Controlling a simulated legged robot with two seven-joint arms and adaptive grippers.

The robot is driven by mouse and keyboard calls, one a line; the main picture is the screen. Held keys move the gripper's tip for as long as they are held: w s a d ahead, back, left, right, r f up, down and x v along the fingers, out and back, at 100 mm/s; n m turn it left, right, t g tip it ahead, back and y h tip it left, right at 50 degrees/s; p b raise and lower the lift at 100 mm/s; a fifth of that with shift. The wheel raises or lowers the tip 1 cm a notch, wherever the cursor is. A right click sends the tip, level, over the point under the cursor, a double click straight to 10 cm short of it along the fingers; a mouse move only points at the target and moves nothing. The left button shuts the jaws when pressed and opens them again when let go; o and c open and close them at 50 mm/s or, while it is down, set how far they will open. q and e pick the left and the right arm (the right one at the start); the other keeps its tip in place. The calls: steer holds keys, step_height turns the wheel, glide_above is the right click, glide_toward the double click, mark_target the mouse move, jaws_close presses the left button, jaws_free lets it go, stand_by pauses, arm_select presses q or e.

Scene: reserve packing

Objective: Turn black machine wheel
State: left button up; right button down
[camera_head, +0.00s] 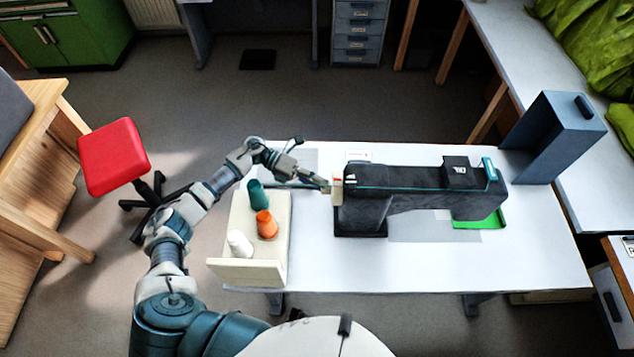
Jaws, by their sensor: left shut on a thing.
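The black sewing machine (410,182) stands on the white table, its column at the left and its head at the right over a green patch. My left gripper (329,188) reaches in from the left and touches the machine's left end, where the wheel sits. Its fingers are shut on the wheel's edge. A small cream part (337,190) shows between the fingertips and the machine body. The wheel itself is too small and covered to make out clearly. My right gripper is out of view.
A cream tray (265,272) holding teal (256,194), orange (267,224) and white (240,243) thread cones lies below my left forearm. A blue-grey box (553,137) stands at the right. The white table (450,270) is clear in front. A red stool (113,156) stands at left.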

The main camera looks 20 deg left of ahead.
arm_select(q)
steer(key=shift+w+r, duration=0.1)
steer(key=shift+w, duration=0.05)
steer(key=o, duration=1)
steer(key=shift+c, duration=0.2)
steer(key=shift+o, duration=1)
steer(key=shift+w, duration=0.1)
steer(key=v, duration=1.2)
steer(key=shift+f, duration=0.2)
steer(key=shift+w, duration=0.1)
